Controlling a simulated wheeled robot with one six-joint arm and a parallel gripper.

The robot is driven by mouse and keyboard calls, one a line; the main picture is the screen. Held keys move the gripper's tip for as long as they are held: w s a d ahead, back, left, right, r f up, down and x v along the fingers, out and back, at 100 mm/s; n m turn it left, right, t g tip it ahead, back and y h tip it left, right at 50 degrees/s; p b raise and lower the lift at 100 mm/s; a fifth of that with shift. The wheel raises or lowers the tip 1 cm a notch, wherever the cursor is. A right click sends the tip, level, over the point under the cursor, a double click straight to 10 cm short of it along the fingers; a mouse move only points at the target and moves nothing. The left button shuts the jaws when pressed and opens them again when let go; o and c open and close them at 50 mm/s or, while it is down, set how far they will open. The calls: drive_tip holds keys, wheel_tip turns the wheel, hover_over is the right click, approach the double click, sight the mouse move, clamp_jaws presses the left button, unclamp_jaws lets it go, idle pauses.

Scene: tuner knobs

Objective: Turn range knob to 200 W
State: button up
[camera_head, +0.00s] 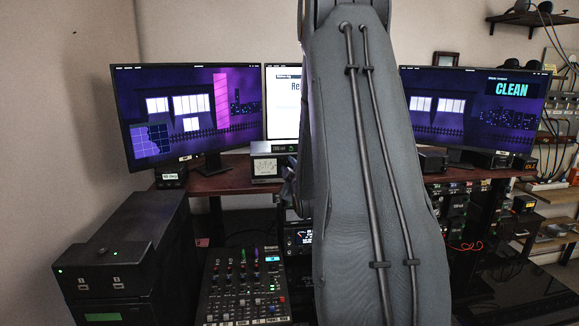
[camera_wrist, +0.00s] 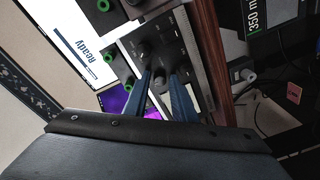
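In the wrist view a dark-faced panel (camera_wrist: 190,62) with a pale border carries several knobs. My gripper's two blue fingers (camera_wrist: 162,78) point at this panel and stand apart. A small dark knob (camera_wrist: 160,85) shows between the fingertips; I cannot tell whether they touch it. Another knob (camera_wrist: 142,51) sits just above it in the picture. The panel lettering is too small to read, so I cannot tell which is the range knob or its setting.
A wooden desk edge (camera_wrist: 211,55) runs beside the panel in the wrist view. Units with green-ringed sockets (camera_wrist: 104,7) lie close by. In the head view, monitors (camera_head: 187,112) stand behind, with a mixer (camera_head: 243,287) and black boxes (camera_head: 122,245) at front left.

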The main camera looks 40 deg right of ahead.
clamp_jaws()
drive_tip(key=shift+f+m+b, duration=0.1)
drive_tip(key=shift+m+b, duration=0.3)
drive_tip(key=m+b, duration=0.2)
drive_tip(key=shift+f+m+b, duration=0.1)
drive_tip(key=shift+m+b, duration=0.2)
drive_tip(key=shift+b, duration=0.1)
drive_tip(key=shift+a+m+h+b, duration=0.1)
drive_tip(key=shift+m+h+b, duration=0.2)
drive_tip(key=shift+m+b, duration=1.75)
drive_tip(key=shift+m+p, duration=0.3)
drive_tip(key=shift+m, duration=0.15)
unclamp_jaws()
